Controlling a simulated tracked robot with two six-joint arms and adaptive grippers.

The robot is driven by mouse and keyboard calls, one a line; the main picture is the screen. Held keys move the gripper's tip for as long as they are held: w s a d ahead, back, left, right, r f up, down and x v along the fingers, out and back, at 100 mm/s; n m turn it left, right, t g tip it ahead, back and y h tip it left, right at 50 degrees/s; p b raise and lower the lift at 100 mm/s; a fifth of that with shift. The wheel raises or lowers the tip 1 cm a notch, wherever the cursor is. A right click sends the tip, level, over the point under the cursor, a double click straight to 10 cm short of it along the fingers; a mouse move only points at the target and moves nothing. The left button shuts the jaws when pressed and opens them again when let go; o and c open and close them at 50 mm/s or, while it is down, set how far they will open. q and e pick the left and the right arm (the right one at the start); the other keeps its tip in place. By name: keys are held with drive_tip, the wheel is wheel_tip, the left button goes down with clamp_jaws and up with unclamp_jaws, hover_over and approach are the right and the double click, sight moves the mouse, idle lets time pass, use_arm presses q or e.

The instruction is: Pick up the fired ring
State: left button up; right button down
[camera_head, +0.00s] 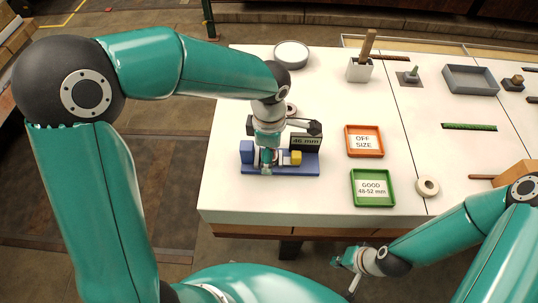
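A cream ring (428,186) lies flat on the white table, right of the green tray marked GOOD 48-52 mm (373,203). Another pale ring (291,109) is partly hidden behind my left wrist. My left gripper (267,158) points down at the blue gauge (283,170), which has a yellow block (296,158) and a display (306,141) reading 46 mm. The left fingertips are small and overlap the gauge, so their opening and any held thing are unclear. My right gripper (345,268) is open and empty, in front of the table's front edge, away from both rings.
An orange OFF SIZE tray (364,154) stands behind the green tray. A round grey dish (291,55), a white holder with a wooden handle (360,69), a grey tray (470,79) and a green strip (469,127) are farther back. The table's front left is clear.

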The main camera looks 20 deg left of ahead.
use_arm(q)
drive_tip(key=shift+c, duration=0.2)
drive_tip(key=c, duration=1.2)
drive_tip(key=shift+r, duration=0.1)
